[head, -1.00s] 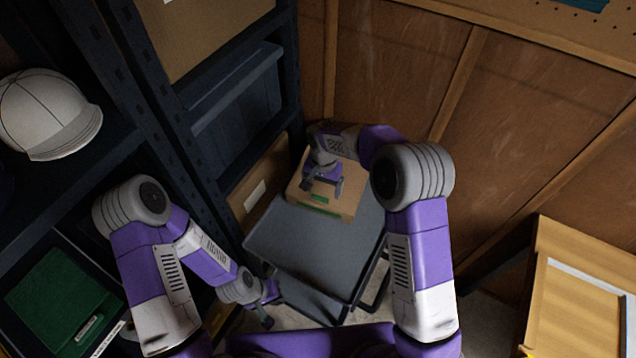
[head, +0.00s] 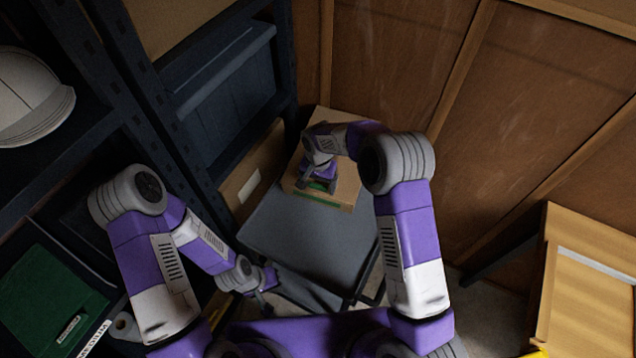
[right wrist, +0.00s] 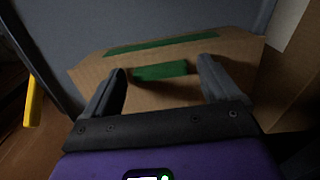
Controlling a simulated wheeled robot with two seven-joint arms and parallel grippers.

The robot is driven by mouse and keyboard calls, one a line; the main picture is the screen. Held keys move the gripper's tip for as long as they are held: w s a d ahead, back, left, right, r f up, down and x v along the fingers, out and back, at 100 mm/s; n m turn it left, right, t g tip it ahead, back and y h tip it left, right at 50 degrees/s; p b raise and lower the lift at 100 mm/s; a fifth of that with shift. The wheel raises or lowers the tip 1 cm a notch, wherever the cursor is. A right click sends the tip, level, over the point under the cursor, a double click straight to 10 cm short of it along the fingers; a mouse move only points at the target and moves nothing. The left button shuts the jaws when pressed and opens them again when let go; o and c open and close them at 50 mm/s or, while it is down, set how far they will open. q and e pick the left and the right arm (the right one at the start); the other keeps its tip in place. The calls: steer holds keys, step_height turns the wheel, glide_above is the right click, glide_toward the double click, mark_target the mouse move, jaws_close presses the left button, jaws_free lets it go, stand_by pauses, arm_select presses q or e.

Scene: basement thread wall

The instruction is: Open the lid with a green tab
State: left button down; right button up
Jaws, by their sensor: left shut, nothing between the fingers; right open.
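A cardboard box (head: 346,178) sits at the back of a grey cart top. A green tab (right wrist: 160,71) lies on its lid, and a green strip (right wrist: 160,43) runs along the lid's edge. The strip also shows in the head view (head: 322,198). My right gripper (head: 318,187) is open, low over the lid. In the right wrist view its two fingers stand on either side of the green tab, apart from it; I cannot tell whether they touch the lid. My left gripper (head: 264,289) is shut and empty, low at the cart's left front side.
The grey cart top (head: 305,237) is bare in front of the box. Dark shelving with a blue-grey bin (head: 225,95) and a green case (head: 45,300) stands left.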

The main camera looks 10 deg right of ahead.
steer(key=shift+c, duration=0.4)
steer(key=c, duration=1.4)
steer(key=r+p, duration=0.2)
steer(key=r, duration=0.1)
steer(key=w+r+g+p, duration=0.1)
steer(key=r+p, duration=0.2)
steer(key=r, duration=0.1)
steer(key=w+r+g+y+p, duration=0.1)
steer(key=r+p, duration=0.1)
steer(key=r, duration=0.1)
steer(key=shift+d+r+p, duration=0.15)
steer(key=shift+d+p, duration=0.25)
steer(key=shift+c, duration=0.2)
steer(key=w+d+r+p, duration=0.2)
steer(key=w+r+p, duration=0.1)
steer(key=r, duration=0.4)
steer(key=shift+p, duration=0.9)
steer(key=shift+w+d+r+p, duration=0.35)
steer(key=shift+w+r+p, duration=0.4)
steer(key=shift+w+p, duration=0.05)
steer(key=shift+g, duration=0.3)
